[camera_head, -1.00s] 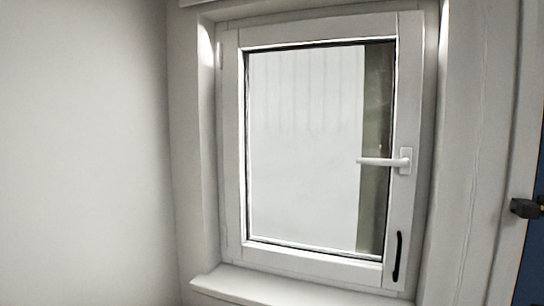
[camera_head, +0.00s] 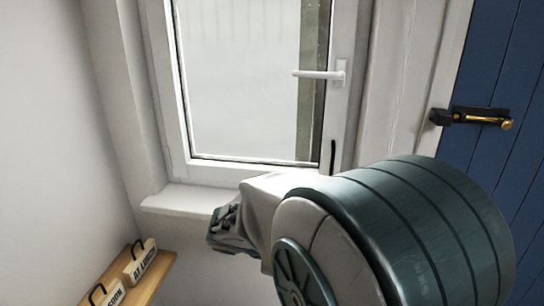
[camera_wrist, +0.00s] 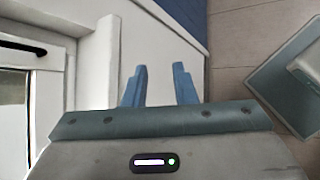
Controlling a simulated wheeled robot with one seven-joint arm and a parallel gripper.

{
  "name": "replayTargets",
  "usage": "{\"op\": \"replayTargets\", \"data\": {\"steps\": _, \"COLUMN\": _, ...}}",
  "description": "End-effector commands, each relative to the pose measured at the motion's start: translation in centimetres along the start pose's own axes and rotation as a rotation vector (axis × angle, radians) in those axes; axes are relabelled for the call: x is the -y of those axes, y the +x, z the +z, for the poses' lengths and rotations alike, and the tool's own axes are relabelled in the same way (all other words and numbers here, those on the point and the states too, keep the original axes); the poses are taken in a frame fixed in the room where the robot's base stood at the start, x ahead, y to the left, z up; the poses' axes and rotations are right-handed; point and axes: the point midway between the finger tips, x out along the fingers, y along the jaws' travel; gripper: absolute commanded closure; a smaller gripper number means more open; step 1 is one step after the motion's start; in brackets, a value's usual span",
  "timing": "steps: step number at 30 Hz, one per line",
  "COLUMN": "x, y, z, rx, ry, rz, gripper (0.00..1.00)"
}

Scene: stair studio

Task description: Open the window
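The white-framed window (camera_head: 180,130) is in the upper middle of the head view, its sash seated in its frame. Its white lever handle (camera_head: 318,75) lies horizontal, pointing left, on the sash's right side. A black pull (camera_head: 333,156) sits lower on the same side, its lower end hidden by my arm. My arm's end is below the window in the head view; its fingertips cannot be made out there. In the wrist view my gripper (camera_wrist: 159,85) has two blue fingers apart with nothing between them. What appears to be white window framing (camera_wrist: 50,58) is at the left there.
A white sill (camera_head: 180,199) juts out below the window. A wooden shelf (camera_head: 158,273) with small lettered signs (camera_head: 139,262) is at lower left. A blue door (camera_head: 510,65) with a brass and black latch (camera_head: 475,117) stands at right.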

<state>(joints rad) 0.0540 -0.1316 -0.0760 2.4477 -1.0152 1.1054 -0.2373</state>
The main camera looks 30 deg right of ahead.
Motion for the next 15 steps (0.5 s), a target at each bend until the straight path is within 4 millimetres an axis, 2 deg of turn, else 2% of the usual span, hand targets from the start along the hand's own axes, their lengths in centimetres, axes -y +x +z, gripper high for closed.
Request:
{"op": "replayTargets", "data": {"steps": 3, "x": -3.9, "y": 0.8, "z": 1.4, "rx": 0.139, "ry": -0.186, "rz": 0.122, "gripper": 0.75}}
{"op": "replayTargets", "data": {"steps": 7, "x": -8.2, "y": 1.2, "z": 2.0, "rx": 0.283, "ry": -0.392, "rz": 0.262, "gripper": 0.75}}
{"op": "replayTargets", "data": {"steps": 12, "x": -13.0, "y": 1.0, "z": 1.6, "rx": 0.446, "ry": -0.633, "rz": 0.426, "gripper": 0.75}}
{"op": "replayTargets", "data": {"steps": 15, "x": -14.9, "y": 0.7, "z": 0.9, "rx": 0.510, "ry": -0.730, "rz": 0.499, "gripper": 0.75}}
